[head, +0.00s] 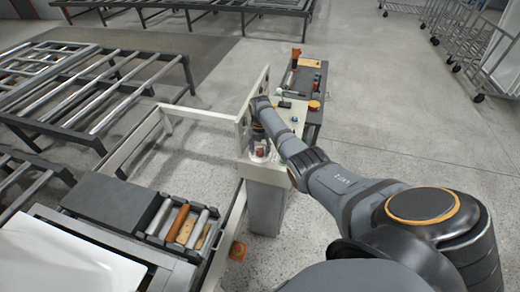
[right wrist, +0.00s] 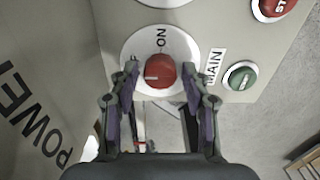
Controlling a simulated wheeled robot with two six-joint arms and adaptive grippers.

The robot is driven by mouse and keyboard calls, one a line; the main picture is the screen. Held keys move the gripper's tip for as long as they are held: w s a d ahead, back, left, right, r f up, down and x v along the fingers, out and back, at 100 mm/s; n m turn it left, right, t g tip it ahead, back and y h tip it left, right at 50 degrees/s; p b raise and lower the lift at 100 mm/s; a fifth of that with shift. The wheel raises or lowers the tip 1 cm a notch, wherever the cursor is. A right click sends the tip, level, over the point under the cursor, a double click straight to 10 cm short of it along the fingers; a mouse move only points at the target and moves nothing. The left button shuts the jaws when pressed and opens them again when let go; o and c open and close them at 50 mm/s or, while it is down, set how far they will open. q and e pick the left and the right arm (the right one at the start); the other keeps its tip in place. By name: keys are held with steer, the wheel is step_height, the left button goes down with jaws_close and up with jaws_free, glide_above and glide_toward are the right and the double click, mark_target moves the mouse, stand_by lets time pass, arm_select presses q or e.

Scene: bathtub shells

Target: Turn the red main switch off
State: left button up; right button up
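The red main switch (right wrist: 160,72) is a round knob on a white disc, on a light grey panel in the right wrist view. ON is printed above it and MAIN to its right; a pale line marks the knob's left side. In the head view the switch (head: 260,152) is small, on the control cabinet (head: 266,172). My right gripper (right wrist: 160,80) is open, its two fingers on either side of the knob's lower part. I cannot tell whether they touch it. The left finger partly hides a label. In the head view the right gripper (head: 257,133) is over the panel. My left gripper is out of view.
A green button (right wrist: 241,77) and a red button (right wrist: 272,8) are on the same panel. An upright plate marked POWER (right wrist: 38,115) stands close on the left. A roller conveyor (head: 185,225) lies left of the cabinet.

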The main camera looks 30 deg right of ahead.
mark_target(260, 151)
steer(key=shift+o, duration=0.2)
steer(key=shift+r, duration=0.1)
step_height(260, 151, up, 12)
stand_by(0.3)
stand_by(0.4)
